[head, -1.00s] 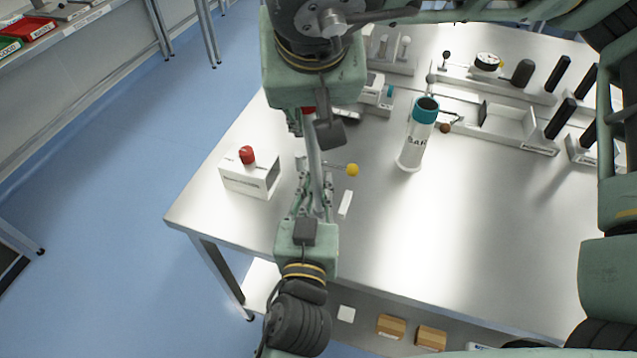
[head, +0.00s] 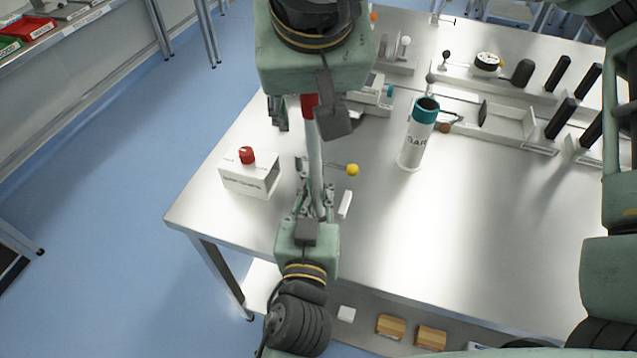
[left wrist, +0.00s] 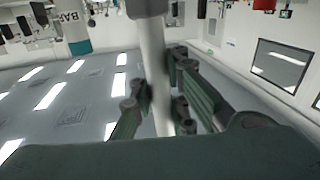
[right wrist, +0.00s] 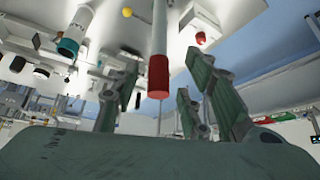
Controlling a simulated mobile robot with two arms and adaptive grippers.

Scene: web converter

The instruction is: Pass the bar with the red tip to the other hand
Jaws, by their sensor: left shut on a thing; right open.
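The bar (head: 315,150) is a slim grey rod with a red tip (head: 309,104), standing roughly upright in the head view. My left gripper (head: 315,190) is shut on its lower part; the left wrist view shows the fingers around the pale rod (left wrist: 152,55). My right gripper (head: 308,115) is open above, with a finger on each side of the red end. In the right wrist view the red tip (right wrist: 158,76) hangs between the spread fingers, with a visible gap on each side. I cannot tell how deep the tip sits between them.
A white box with a red button (head: 247,155) stands left on the steel table (head: 460,240). A white cylinder with a teal top (head: 415,145) stands to the right. A yellow ball (head: 352,170) is close beside the bar. Fixtures fill the back; the front right is clear.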

